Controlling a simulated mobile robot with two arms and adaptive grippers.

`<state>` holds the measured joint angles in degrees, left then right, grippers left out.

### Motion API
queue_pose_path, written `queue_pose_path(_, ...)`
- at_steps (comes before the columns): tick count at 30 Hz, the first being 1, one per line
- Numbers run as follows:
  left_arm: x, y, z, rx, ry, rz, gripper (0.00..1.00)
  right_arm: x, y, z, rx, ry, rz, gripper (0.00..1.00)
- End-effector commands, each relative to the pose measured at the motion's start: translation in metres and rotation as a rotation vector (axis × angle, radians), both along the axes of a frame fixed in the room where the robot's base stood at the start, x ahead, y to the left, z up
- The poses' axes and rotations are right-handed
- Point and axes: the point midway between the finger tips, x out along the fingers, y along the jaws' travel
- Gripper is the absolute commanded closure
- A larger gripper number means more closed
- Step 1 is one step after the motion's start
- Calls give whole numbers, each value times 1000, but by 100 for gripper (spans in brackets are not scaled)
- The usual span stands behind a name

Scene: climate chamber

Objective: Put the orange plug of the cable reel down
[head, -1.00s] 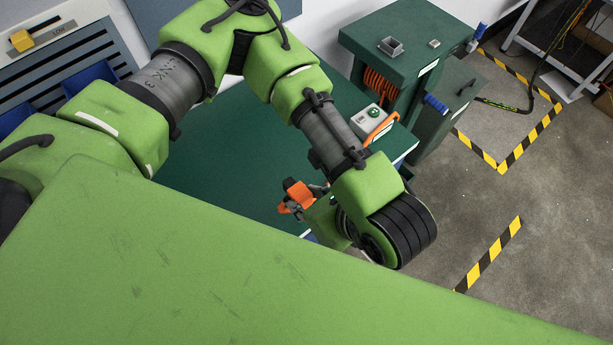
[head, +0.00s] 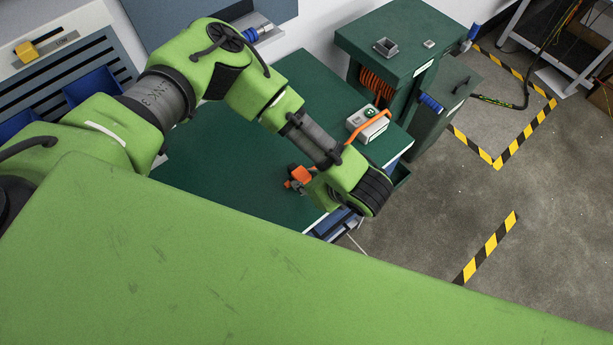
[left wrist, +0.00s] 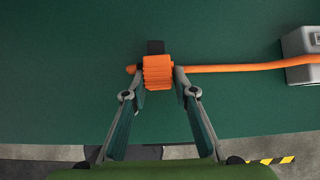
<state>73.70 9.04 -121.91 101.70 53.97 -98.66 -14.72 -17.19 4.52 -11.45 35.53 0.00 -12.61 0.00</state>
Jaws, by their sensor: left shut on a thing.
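The orange plug (head: 298,176) is between the fingers of my left gripper (head: 306,184), over the dark green bench top near its front edge. In the left wrist view the plug (left wrist: 158,72) is a ribbed orange block with a dark end. Both fingertips of the gripper (left wrist: 159,80) press on its sides. An orange cable (left wrist: 235,68) runs right from it to a light grey box. I cannot tell whether the plug touches the bench. The cable reel (head: 376,84), orange coils in a dark green housing, stands behind the bench's right end. My right gripper is out of view.
The light grey box (head: 368,124) with a green button sits at the bench's right end, with orange cable across it. The bench top (head: 225,165) is otherwise largely bare. Yellow-black tape (head: 488,248) marks the floor on the right.

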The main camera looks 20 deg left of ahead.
Motion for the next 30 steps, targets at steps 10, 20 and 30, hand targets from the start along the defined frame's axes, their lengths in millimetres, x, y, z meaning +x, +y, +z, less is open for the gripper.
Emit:
queue_pose_path(10,0,0,-2,0,0,1,61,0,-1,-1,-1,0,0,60)
queue_pose_path(20,0,0,-2,0,-1,1,57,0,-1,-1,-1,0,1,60)
queue_pose_path(30,-13,-24,30,-5,-1,-2,57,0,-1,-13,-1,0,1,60)
